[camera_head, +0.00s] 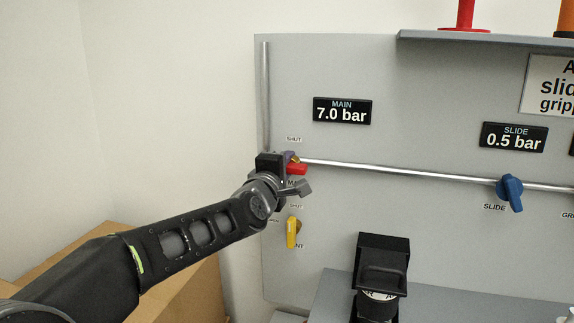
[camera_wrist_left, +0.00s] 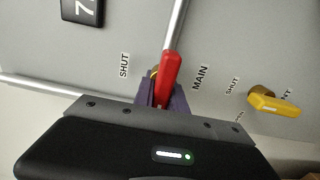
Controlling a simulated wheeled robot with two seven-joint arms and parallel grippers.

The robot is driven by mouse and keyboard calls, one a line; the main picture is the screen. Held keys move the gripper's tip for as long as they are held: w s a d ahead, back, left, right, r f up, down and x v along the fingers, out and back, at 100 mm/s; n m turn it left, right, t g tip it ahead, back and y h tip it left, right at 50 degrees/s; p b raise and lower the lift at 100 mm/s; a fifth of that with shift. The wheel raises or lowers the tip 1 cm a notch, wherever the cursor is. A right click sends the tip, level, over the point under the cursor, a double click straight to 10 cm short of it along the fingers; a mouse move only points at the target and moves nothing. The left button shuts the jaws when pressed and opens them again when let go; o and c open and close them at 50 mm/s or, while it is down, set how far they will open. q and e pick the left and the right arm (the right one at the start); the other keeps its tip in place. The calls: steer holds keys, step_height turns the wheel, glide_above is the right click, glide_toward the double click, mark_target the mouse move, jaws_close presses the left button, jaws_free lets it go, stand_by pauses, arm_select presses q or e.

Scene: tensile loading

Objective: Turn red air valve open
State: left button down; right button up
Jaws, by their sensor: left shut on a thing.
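The red valve handle (camera_head: 297,169) is on the grey panel at the left end of the horizontal silver pipe, between a SHUT label and a partly hidden MAIN label. It points right, roughly along the pipe. In the left wrist view the red handle (camera_wrist_left: 169,72) also lines up with the pipe. My left gripper (camera_head: 291,158) is at the valve, its purple fingers (camera_wrist_left: 160,93) shut around the base end of the handle. The gripper hides part of the valve body. My right gripper is not in view.
A yellow valve handle (camera_head: 292,232) hangs down just below; a blue SLIDE valve (camera_head: 511,192) is to the right. The MAIN display (camera_head: 343,111) reads 7.0 bar and the SLIDE display (camera_head: 514,138) 0.5 bar. A black block (camera_head: 383,250) stands in front, lower right. A shelf (camera_head: 480,40) juts out above.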

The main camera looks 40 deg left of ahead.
arm_select(q)
steer(key=c, duration=1.4)
jaws_free()
steer(key=shift+o, duration=0.2)
steer(key=v, duration=0.7)
steer(key=shift+s+d, duration=0.15)
steer(key=shift+s, duration=0.25)
steer(key=shift+f, duration=0.1)
